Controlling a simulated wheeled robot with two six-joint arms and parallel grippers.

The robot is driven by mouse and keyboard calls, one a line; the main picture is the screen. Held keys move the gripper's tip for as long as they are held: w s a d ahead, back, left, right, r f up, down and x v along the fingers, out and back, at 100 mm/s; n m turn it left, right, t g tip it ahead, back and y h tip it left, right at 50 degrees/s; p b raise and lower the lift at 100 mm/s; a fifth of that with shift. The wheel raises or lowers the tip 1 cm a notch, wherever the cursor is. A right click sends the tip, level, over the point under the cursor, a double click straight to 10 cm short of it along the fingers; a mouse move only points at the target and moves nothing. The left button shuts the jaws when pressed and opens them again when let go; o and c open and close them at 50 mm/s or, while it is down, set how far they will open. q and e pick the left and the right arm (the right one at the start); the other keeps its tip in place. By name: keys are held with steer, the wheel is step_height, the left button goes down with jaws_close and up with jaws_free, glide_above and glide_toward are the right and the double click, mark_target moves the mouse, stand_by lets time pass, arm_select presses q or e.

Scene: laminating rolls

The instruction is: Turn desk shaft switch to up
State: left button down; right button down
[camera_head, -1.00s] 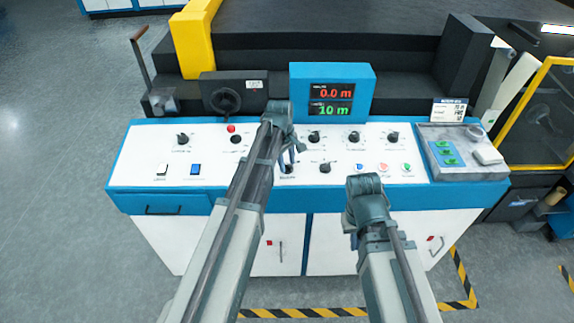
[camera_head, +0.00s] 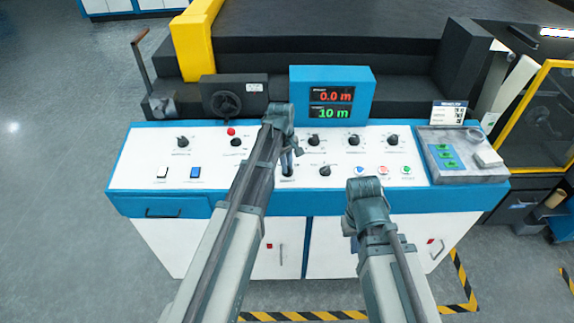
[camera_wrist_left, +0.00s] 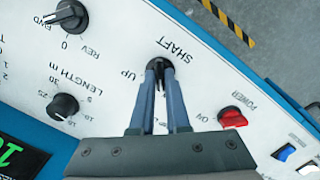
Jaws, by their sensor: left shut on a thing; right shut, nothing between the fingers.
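The shaft switch (camera_wrist_left: 163,66) is a black rotary knob on the white sloping panel, under the SHAFT label, with an UP label beside it in the left wrist view. My left gripper (camera_wrist_left: 160,76) has its two fingers closed on the knob, one on each side. In the head view my left gripper (camera_head: 287,166) reaches down to the front middle of the desk, largely covering the switch. The fingers hide part of the knob, so its exact setting is hard to read. My right gripper (camera_head: 364,190) is shut and empty, in front of the desk; its fingertips are hardly visible.
In the left wrist view a red power switch (camera_wrist_left: 232,117), a length knob (camera_wrist_left: 64,106) and a FWD/REV knob (camera_wrist_left: 70,16) surround the shaft switch. A display box (camera_head: 331,95) stands behind the panel. A tray (camera_head: 462,155) lies at the right end.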

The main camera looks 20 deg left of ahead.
arm_select(q)
steer(key=m, duration=0.8)
steer(key=shift+d+y, duration=0.1)
steer(key=shift+y, duration=0.3)
steer(key=m, duration=0.4)
steer(key=shift+y, duration=0.3)
steer(key=shift+d+m, duration=0.1)
steer(key=shift+m, duration=2.3)
steer(key=c, duration=0.9)
jaws_free()
